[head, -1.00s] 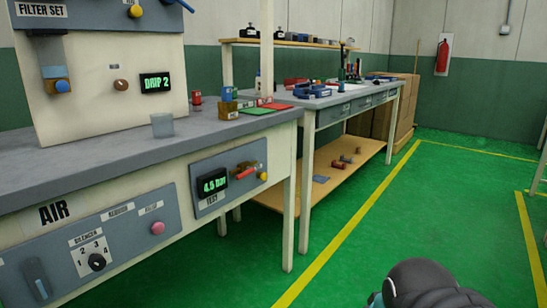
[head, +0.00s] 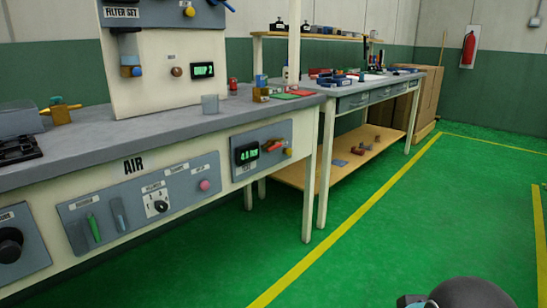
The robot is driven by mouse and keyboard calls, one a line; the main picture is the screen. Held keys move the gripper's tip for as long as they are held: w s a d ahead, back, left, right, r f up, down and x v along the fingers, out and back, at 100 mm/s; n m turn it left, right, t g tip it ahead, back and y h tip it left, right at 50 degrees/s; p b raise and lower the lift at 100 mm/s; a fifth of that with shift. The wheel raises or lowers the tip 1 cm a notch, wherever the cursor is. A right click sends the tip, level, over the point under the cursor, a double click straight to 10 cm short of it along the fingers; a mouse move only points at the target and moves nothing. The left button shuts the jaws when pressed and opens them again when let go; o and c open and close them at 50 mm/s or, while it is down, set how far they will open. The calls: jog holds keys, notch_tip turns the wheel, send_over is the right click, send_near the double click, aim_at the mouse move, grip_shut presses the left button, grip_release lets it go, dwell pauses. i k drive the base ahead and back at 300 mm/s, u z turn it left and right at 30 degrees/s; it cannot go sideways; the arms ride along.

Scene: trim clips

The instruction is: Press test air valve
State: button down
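The test air valve (head: 273,146) is on a grey panel marked TEST (head: 262,150), on the bench front near its right end. It has a red handle and brass-coloured parts. A small black display (head: 246,154) with green digits sits to its left, and its reading is too small to be sure of. A dark rounded part of my arm shows at the bottom right, well apart from the valve. My gripper's fingers are not in view.
The AIR panel (head: 140,200) has a knob, a pink button and slide levers. A second bench (head: 375,92) with a lower shelf stands beyond. Green floor (head: 380,230) with yellow lines is clear at the right.

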aim_at(277, 145)
jog(key=u, duration=0.8)
jog(key=i, duration=1.35)
jog(key=z, duration=0.55)
